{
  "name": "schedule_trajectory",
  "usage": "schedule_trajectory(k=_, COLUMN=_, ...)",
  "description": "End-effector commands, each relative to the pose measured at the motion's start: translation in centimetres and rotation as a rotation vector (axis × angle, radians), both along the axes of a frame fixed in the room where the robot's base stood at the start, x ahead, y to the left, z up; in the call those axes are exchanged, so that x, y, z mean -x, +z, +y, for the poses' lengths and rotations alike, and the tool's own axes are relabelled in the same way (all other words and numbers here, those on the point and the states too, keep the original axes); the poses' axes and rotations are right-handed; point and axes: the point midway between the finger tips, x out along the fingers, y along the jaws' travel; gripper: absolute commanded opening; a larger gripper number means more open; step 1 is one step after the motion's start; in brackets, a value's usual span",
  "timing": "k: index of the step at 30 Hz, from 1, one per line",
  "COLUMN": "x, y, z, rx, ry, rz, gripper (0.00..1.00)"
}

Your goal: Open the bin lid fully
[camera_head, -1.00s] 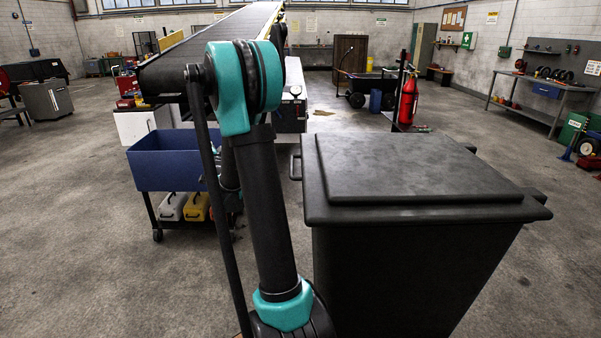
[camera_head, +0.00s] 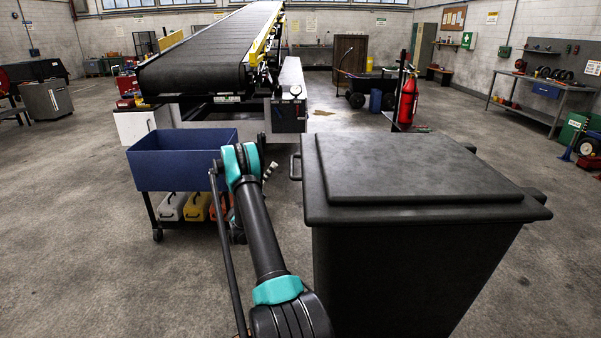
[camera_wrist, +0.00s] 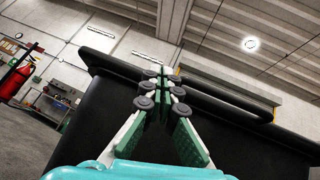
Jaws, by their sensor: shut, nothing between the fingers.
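The dark grey bin (camera_head: 400,270) stands at the right in the head view. Its lid (camera_head: 410,165) lies flat and closed on top. A bar handle (camera_head: 294,168) sticks out at the bin's left side. In the wrist view the bin (camera_wrist: 95,115) fills much of the picture, tilted, with a dark bar (camera_wrist: 235,98), which looks like the handle, beyond the fingers. My gripper (camera_wrist: 163,75) is shut and empty, its green-padded fingers meeting at the tips in front of the bin. Whether the tips touch the bar, I cannot tell.
A blue cart (camera_head: 165,165) with cases on its lower shelf stands left of my arm. The conveyor belt (camera_head: 205,55) rises behind it. A red fire extinguisher (camera_head: 407,100) stands beyond the bin. The floor at the left and right is open.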

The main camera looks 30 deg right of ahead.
Motion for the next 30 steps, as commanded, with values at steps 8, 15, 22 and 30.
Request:
schedule_trajectory(k=8, x=6.1, y=-8.3, z=-0.9, rx=0.002, ry=-0.103, rz=-0.269, gripper=0.0)
schedule_trajectory(k=15, x=7.4, y=-8.7, z=-1.5, rx=0.005, ry=-0.12, rz=-0.307, gripper=0.0)
schedule_trajectory(k=22, x=8.9, y=-5.8, z=-3.9, rx=0.006, ry=-0.121, rz=-0.306, gripper=0.0)
schedule_trajectory(k=30, x=10.8, y=-2.1, z=-7.1, rx=0.006, ry=-0.119, rz=-0.304, gripper=0.0)
